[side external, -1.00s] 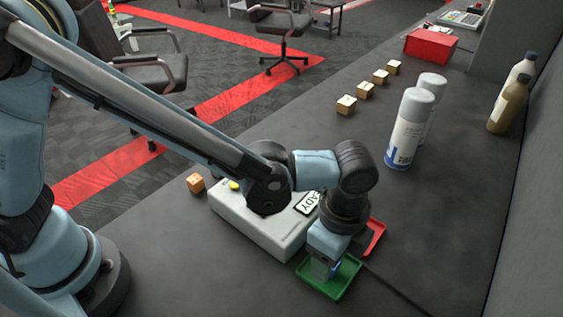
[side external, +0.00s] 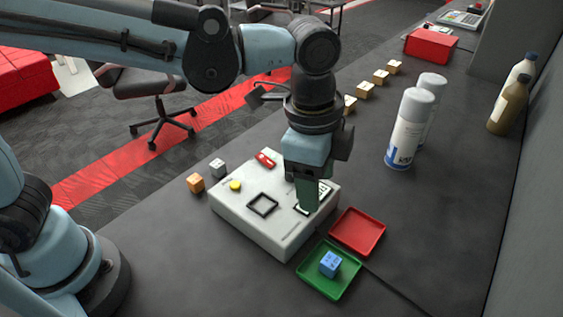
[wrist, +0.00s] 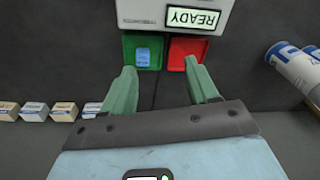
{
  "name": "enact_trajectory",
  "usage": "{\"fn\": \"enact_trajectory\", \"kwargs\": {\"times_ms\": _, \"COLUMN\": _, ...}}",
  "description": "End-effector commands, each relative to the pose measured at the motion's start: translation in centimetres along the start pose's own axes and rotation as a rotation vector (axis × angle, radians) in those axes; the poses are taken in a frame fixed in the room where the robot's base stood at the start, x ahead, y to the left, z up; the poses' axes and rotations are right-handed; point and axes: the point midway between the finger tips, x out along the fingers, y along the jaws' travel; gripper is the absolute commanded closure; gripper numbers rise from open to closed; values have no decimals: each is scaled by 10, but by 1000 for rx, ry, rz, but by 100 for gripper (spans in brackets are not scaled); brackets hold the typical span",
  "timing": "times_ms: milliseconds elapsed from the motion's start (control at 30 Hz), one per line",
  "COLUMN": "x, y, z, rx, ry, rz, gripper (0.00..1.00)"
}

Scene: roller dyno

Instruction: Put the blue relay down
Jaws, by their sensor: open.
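The blue relay (side external: 330,263) is a small blue cube sitting in the green tray (side external: 345,288). In the wrist view the relay (wrist: 143,57) also lies inside the green tray (wrist: 129,42). My gripper (wrist: 163,82) is open, with nothing between its green fingers. The tester box (side external: 245,222) has an empty square socket (side external: 263,205), a yellow button and a red switch. Its display (wrist: 191,18) reads READY.
An empty red tray (side external: 357,232) is beside the green tray. An orange cube (side external: 196,182) and a grey cube (side external: 217,168) stand left of the box. Several wooden cubes (side external: 380,76), spray cans (side external: 404,135) and bottles (side external: 508,105) stand farther back.

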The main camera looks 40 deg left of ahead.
Motion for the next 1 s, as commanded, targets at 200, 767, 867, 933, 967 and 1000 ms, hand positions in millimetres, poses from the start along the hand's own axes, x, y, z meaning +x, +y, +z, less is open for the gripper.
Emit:
{"fn": "enact_trajectory", "kwargs": {"times_ms": 200, "x": -19, "y": -33, "z": 89, "rx": -439, "ry": 125, "rz": -127, "gripper": 41}}
{"fn": "enact_trajectory", "kwargs": {"times_ms": 767, "x": -12, "y": -36, "z": 239, "rx": -1229, "ry": 408, "rz": -394, "gripper": 41}}
{"fn": "enact_trajectory", "kwargs": {"times_ms": 867, "x": -11, "y": -36, "z": 242, "rx": -1250, "ry": 418, "rz": -402, "gripper": 41}}
{"fn": "enact_trajectory", "kwargs": {"times_ms": 933, "x": -11, "y": -36, "z": 243, "rx": -1253, "ry": 420, "rz": -403, "gripper": 41}}
{"fn": "enact_trajectory", "kwargs": {"times_ms": 967, "x": -11, "y": -36, "z": 242, "rx": -1252, "ry": 419, "rz": -403, "gripper": 41}}
{"fn": "enact_trajectory", "kwargs": {"times_ms": 1000, "x": -11, "y": -36, "z": 242, "rx": -1251, "ry": 419, "rz": -403, "gripper": 41}}
